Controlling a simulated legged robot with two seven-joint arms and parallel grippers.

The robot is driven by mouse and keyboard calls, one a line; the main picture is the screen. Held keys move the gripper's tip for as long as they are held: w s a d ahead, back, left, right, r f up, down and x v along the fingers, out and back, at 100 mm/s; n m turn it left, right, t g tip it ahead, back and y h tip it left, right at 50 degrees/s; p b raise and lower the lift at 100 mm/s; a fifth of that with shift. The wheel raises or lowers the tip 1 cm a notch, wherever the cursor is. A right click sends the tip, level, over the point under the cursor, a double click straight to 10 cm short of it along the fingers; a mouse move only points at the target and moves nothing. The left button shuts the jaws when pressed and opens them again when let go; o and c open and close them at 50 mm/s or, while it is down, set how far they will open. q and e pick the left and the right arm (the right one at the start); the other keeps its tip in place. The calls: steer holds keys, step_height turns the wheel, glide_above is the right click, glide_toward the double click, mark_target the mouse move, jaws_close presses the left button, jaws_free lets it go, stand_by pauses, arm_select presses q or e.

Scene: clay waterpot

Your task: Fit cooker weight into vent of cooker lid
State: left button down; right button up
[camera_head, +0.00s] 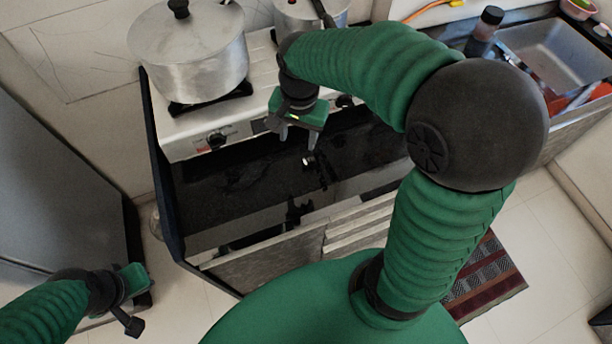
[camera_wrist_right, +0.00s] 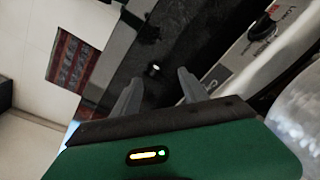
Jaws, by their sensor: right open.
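A small shiny metal piece, which looks like the cooker weight (camera_head: 308,160), lies on the dark counter in front of the stove. It also shows in the right wrist view (camera_wrist_right: 154,69), between and beyond my fingertips. My right gripper (camera_head: 298,138) is open and empty above the counter, close to the piece but apart from it. A metal pot with a black handle (camera_head: 310,14), perhaps the cooker, stands at the back of the stove. It is cut by the frame edge, and its vent cannot be made out. My left gripper (camera_head: 133,296) is low at the left, away from everything; its fingers are unclear.
A large lidded aluminium pot (camera_head: 190,55) stands on the left burner of the white stove (camera_head: 190,140). A sink (camera_head: 555,55) and a dark bottle (camera_head: 487,28) are at the right. A striped mat (camera_head: 487,280) lies on the floor. The counter around the small piece is largely clear.

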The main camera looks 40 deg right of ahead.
steer(key=w+d+f+m+b, duration=0.2)
steer(key=d+f+m+b, duration=0.1)
steer(key=m, duration=0.1)
steer(key=m+g+b, duration=0.1)
steer(key=m+b, duration=0.4)
steer(key=m, duration=0.1)
glide_above(308, 161)
steer(key=d, duration=0.2)
step_height(308, 161, down, 8)
steer(key=shift+d+f, duration=0.1)
steer(key=shift+f, duration=0.05)
step_height(308, 161, down, 5)
steer(key=shift+b, duration=1)
steer(key=shift+c, duration=0.9)
arm_select(q)
steer(key=s+x, duration=0.3)
steer(key=x, duration=1)
steer(key=shift+w+f, duration=0.25)
steer(key=shift+f, duration=0.25)
arm_select(e)
jaws_close()
